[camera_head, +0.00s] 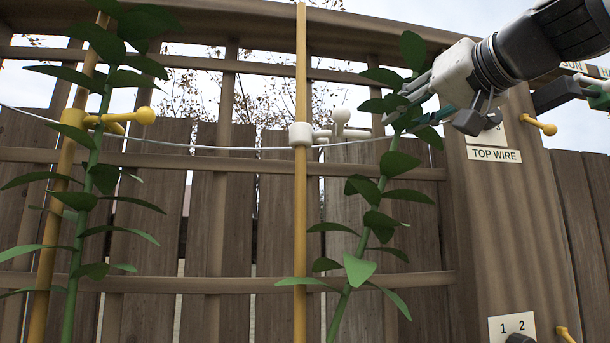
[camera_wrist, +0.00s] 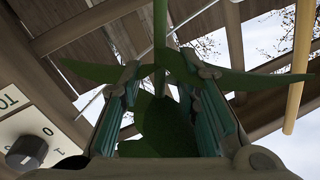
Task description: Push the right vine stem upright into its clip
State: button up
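The right vine stem (camera_head: 365,238) is green and leafy. It leans to the right from the bottom of the head view toward my gripper. My gripper (camera_head: 412,103) is at its upper part, coming from the upper right. In the wrist view, my gripper (camera_wrist: 163,75) is open. Its teal-padded fingers stand on either side of the stem (camera_wrist: 160,28), with leaves between and across them. I cannot tell whether a finger touches the stem. The white clip (camera_head: 300,134) sits on the yellow cane (camera_head: 301,215), left of the stem and apart from it. A white knob (camera_head: 340,115) projects at its right.
The left vine (camera_head: 84,210) stands by another cane with a yellow clip (camera_head: 135,117). A wire (camera_head: 220,147) and wooden rails (camera_head: 230,284) cross behind. A post with a "TOP WIRE" label (camera_head: 494,155) and yellow-knobbed lever (camera_head: 547,129) stands right, beneath my arm.

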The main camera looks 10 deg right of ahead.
jog(key=shift+x, duration=0.85)
jog(key=shift+c, duration=0.2)
grip_shut()
jog(key=a+r+n+p, duration=0.2)
jog(key=a, duration=0.7)
jog(key=shift+n+g+p, duration=0.3)
jog(key=shift+n, duration=0.1)
jog(key=shift+o, duration=0.2)
grip_release()
jog(key=shift+r, duration=0.15)
jog(key=shift+s, duration=0.1)
jog(key=v, duration=1.1)
jog(key=shift+s, duration=0.4)
